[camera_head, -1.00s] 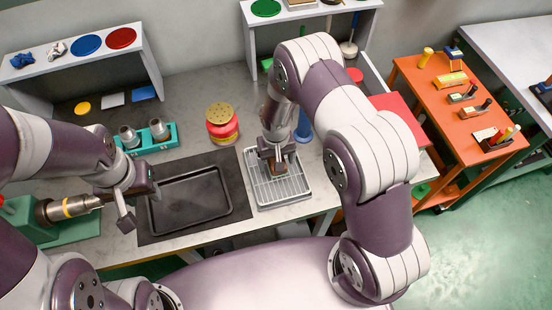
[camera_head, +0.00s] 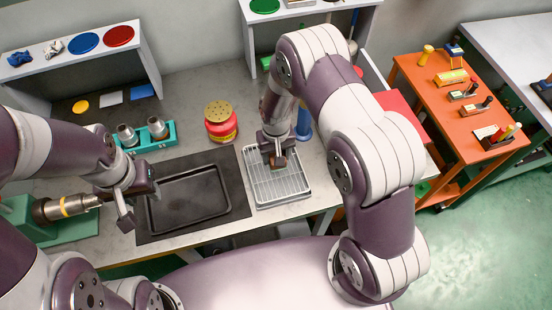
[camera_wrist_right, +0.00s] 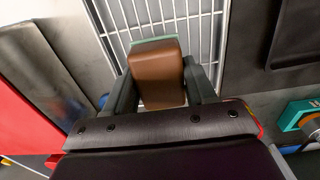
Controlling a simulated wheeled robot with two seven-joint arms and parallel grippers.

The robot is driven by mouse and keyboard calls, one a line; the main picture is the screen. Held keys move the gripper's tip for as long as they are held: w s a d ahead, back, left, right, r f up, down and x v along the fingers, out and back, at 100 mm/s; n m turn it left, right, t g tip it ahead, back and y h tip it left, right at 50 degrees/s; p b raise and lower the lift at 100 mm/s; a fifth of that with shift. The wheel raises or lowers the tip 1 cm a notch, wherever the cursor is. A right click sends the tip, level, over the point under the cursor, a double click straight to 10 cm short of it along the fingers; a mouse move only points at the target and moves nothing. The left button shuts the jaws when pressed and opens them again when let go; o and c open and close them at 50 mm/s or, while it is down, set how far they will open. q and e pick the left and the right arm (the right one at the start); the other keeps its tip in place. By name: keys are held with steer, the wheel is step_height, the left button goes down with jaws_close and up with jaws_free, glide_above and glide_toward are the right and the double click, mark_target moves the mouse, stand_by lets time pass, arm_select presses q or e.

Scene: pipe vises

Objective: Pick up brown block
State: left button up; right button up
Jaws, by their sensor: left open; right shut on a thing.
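The brown block (camera_wrist_right: 157,75) is between the two fingers of my right gripper (camera_wrist_right: 160,92) in the right wrist view, with a greenish edge showing behind it. In the head view the brown block (camera_head: 278,161) is small and partly hidden under my right gripper (camera_head: 275,155), over the wire rack tray (camera_head: 285,191). My right gripper is shut on it. The block looks held above the rack, though the exact gap is hard to tell. My left gripper (camera_head: 130,205) is open and empty, at the left edge of the black tray.
The black tray (camera_head: 190,197) lies on a dark mat left of the rack. A red and yellow jar (camera_head: 221,122) stands behind. A teal holder (camera_head: 148,137) with metal cups is at the left back. A red box (camera_head: 402,112) is to the right of my right arm.

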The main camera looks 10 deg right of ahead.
steer(key=shift+s+d+r+b, duration=0.1)
steer(key=shift+d+r+b, duration=0.1)
steer(key=shift+r, duration=0.2)
steer(key=shift+d+r+b, duration=0.1)
steer(key=shift+r+b, duration=0.05)
steer(key=shift+r, duration=0.25)
steer(key=s+d+r+b, duration=0.2)
steer(key=s+d+r, duration=0.3)
steer(key=d+r, duration=0.2)
steer(key=shift+s+d, duration=0.25)
steer(key=shift+d, duration=1.1)
